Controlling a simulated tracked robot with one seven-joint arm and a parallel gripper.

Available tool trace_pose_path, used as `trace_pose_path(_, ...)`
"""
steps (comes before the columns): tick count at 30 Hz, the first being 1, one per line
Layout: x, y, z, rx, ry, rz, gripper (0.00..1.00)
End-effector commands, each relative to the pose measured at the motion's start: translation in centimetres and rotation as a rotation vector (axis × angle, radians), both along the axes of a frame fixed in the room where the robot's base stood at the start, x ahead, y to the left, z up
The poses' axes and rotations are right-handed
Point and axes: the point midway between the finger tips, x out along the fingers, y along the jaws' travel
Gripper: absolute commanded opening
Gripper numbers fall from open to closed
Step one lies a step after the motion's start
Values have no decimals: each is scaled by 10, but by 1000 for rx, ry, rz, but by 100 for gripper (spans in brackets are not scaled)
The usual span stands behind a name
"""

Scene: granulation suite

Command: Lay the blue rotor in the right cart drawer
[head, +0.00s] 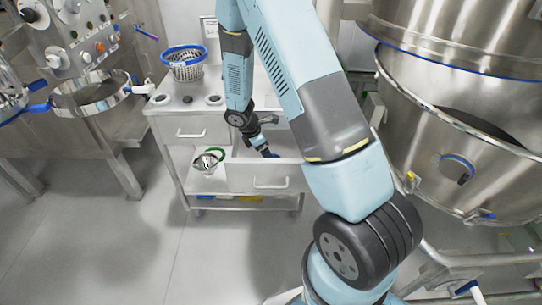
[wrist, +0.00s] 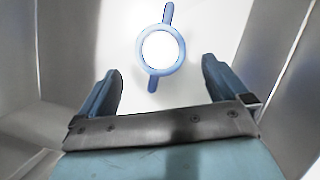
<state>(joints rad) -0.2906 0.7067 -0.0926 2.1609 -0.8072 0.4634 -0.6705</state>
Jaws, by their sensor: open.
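The blue rotor (wrist: 153,72), a blue ring with two short opposite arms and a white centre, lies flat on the pale floor of an open compartment in the wrist view. My gripper (wrist: 160,80) is open there, its two blue fingers either side of the rotor's near arm, with a gap on both sides. In the head view my gripper (head: 268,152) reaches down into the pulled-out right cart drawer (head: 258,179). The drawer front and my arm hide the rotor in that view.
A green-rimmed bowl (head: 207,162) sits left of the drawer. A large steel vessel (head: 450,130) stands close on the right. Drawer walls (wrist: 275,50) flank my gripper.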

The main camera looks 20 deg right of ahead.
Motion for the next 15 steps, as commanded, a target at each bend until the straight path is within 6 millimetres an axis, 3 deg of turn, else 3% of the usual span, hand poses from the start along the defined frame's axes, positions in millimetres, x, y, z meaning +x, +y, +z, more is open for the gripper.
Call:
trace_pose_path(6, 0, 14, 35, 1, -4, -2, 100)
trace_pose_path(15, -2, 24, 61, 1, -2, -2, 100)
